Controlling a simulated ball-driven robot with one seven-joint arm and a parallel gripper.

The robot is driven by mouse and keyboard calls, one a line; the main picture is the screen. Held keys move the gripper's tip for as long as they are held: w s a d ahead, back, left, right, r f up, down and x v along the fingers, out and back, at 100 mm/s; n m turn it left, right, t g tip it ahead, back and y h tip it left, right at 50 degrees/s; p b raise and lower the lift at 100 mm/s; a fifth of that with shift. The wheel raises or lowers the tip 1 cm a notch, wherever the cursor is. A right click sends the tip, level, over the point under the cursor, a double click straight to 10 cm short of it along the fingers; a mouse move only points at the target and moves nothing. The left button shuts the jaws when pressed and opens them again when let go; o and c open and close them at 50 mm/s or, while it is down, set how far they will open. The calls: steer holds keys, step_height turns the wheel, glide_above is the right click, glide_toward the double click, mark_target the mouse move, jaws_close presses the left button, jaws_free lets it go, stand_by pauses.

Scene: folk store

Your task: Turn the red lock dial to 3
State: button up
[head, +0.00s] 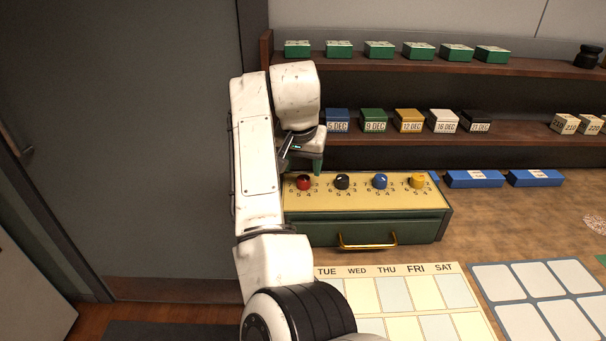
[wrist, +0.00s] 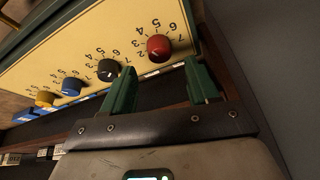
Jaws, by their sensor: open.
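The red dial (head: 304,182) is the leftmost of the dials on the yellow top of a green lock box (head: 400,228). In the wrist view the red dial (wrist: 159,47) stands just beyond the gap between my green fingertips, with printed numbers around it. I cannot tell which number it points to. My gripper (head: 316,170) is above and behind the red dial in the head view, partly hidden by my arm. My gripper also shows in the wrist view (wrist: 160,74), open and empty, with its fingers apart and clear of the dial.
A black dial (head: 342,181), a blue dial (head: 380,181) and a yellow dial (head: 417,181) stand in a row to the right. The box has a yellow drawer handle (head: 368,243). A shelf with date blocks (head: 408,121) is behind. A calendar board (head: 420,300) lies in front.

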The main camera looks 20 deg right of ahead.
mark_target(303, 177)
steer(key=shift+x, duration=2.5)
steer(key=shift+c, duration=0.3)
steer(key=c, duration=1)
steer(key=shift+o, duration=0.2)
steer(key=shift+d+r+p, duration=0.1)
steer(key=shift+r+p, duration=0.1)
steer(key=shift+p, duration=0.35)
steer(key=shift+r+n+y+p, duration=0.1)
steer(key=shift+n+y+p, duration=0.2)
steer(key=shift+n+p, duration=0.5)
steer(key=n+p, duration=0.2)
steer(key=p, duration=0.1)
steer(key=shift+d+y, duration=0.1)
steer(key=shift+y, duration=0.3)
steer(key=shift+f+n+y+p, duration=0.2)
steer(key=shift+n+y+p, duration=0.7)
steer(key=shift+n+p, duration=1.1)
